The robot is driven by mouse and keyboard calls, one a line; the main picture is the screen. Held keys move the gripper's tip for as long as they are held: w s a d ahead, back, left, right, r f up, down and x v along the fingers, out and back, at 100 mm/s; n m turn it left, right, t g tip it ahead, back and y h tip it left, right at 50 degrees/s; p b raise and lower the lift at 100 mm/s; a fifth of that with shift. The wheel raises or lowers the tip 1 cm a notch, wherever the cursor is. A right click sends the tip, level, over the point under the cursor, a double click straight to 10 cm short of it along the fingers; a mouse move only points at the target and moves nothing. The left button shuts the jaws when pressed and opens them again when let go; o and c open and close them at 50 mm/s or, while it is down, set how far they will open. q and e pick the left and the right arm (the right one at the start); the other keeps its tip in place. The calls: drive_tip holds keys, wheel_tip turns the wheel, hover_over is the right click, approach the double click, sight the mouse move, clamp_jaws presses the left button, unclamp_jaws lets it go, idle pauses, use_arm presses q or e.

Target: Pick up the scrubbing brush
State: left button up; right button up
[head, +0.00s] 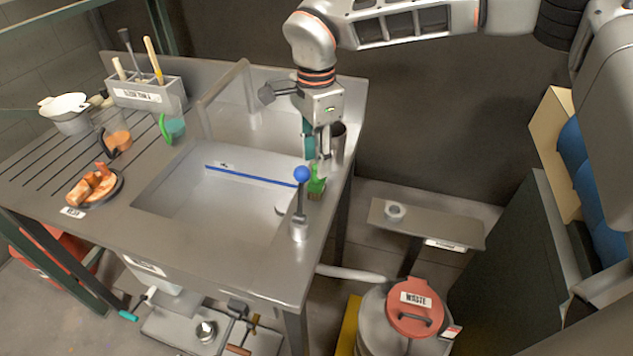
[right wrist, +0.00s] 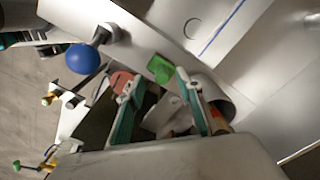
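The scrubbing brush, seen as a small green block with a greenish-brown lower part (head: 316,188), stands on the sink's right rim, just behind a blue-knobbed lever. My right gripper (head: 318,157) points down just over the brush. In the right wrist view, the fingers of my right gripper (right wrist: 157,78) are spread apart with clear space between them. The green brush (right wrist: 161,68) shows at the gap between their tips, and I see no clear grip on it. My left gripper is not in view.
The blue knob (head: 302,174) stands close in front of the brush and also shows in the right wrist view (right wrist: 82,58). A metal cup (head: 338,145) stands close behind the fingers. The sink basin (head: 215,210) lies left. A waste bin (head: 413,307) stands below right.

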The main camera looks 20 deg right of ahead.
drive_tip(key=f, duration=0.3)
drive_tip(key=shift+w+d+f, duration=0.1)
drive_tip(key=shift+d+f, duration=0.1)
drive_tip(key=shift+f, duration=0.5)
clamp_jaws()
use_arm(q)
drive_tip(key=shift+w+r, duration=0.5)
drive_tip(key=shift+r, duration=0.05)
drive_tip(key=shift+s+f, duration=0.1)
use_arm(e)
drive_tip(key=shift+r, duration=0.1)
drive_tip(key=shift+w+r, duration=0.1)
drive_tip(key=shift+r, duration=0.3)
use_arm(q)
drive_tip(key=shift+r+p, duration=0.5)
use_arm(e)
wheel_tip(320, 180, up, 19)
